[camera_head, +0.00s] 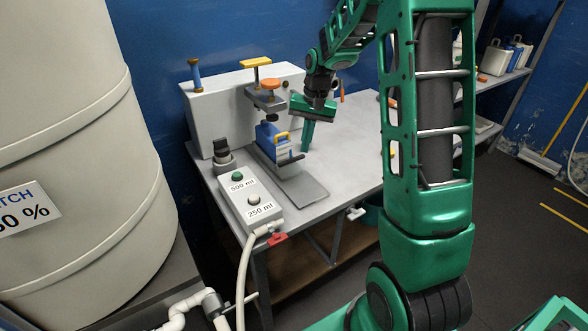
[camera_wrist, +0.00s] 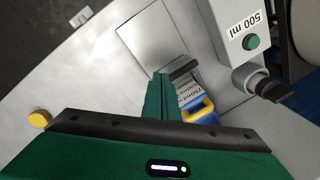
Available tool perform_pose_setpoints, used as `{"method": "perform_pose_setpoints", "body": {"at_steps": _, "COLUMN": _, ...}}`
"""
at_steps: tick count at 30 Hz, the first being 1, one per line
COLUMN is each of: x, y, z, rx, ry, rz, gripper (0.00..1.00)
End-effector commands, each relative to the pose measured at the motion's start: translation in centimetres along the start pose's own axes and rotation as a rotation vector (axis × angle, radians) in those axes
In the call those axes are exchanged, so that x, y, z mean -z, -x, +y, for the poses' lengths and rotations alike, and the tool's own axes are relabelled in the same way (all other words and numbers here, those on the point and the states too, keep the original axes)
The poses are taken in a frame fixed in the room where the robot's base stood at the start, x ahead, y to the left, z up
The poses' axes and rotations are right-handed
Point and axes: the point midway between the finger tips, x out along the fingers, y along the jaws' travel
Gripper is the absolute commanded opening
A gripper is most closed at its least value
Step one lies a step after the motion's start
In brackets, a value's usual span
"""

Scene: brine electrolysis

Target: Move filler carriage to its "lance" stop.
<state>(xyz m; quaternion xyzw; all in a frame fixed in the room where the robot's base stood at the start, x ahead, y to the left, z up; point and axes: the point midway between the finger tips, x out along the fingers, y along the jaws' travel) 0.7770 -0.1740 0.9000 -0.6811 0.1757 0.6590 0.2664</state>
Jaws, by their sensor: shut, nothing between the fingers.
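The filler stands on the grey workbench. Its white housing (camera_head: 225,105) carries a grey bracket (camera_head: 265,101) with an orange knob and a yellow T-handle (camera_head: 256,63). Below the bracket is a blue container with a yellow handle (camera_head: 268,137), beside a grey plate (camera_head: 302,190). The container also shows in the wrist view (camera_wrist: 203,108), partly hidden by my fingers. I cannot tell which part is the carriage, and no "lance" mark is readable. My gripper (camera_head: 305,146) is shut and empty, pointing down just right of the container. Its fingers (camera_wrist: 163,92) also show in the wrist view.
A control box (camera_head: 250,204) with "500 ml" and "250 ml" buttons is at the bench's front left, with a dark knob (camera_head: 222,152) behind it. A large pale tank (camera_head: 75,150) fills the left. The bench right of the plate (camera_head: 345,150) is clear.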

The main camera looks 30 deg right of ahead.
Motion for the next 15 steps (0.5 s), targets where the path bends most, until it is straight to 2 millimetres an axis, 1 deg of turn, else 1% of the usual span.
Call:
{"method": "perform_pose_setpoints", "body": {"at_steps": 1, "x": -0.2, "y": -0.2, "z": 0.7, "rx": 0.016, "ry": 0.083, "rz": -0.001, "gripper": 0.0}}
{"method": "perform_pose_setpoints", "body": {"at_steps": 6, "x": -0.9, "y": -0.9, "z": 2.1, "rx": 0.079, "ry": 0.413, "rz": 0.015, "gripper": 0.0}}
{"method": "perform_pose_setpoints", "body": {"at_steps": 15, "x": -2.6, "y": -1.6, "z": 4.1, "rx": 0.181, "ry": 0.979, "rz": 0.113, "gripper": 0.0}}
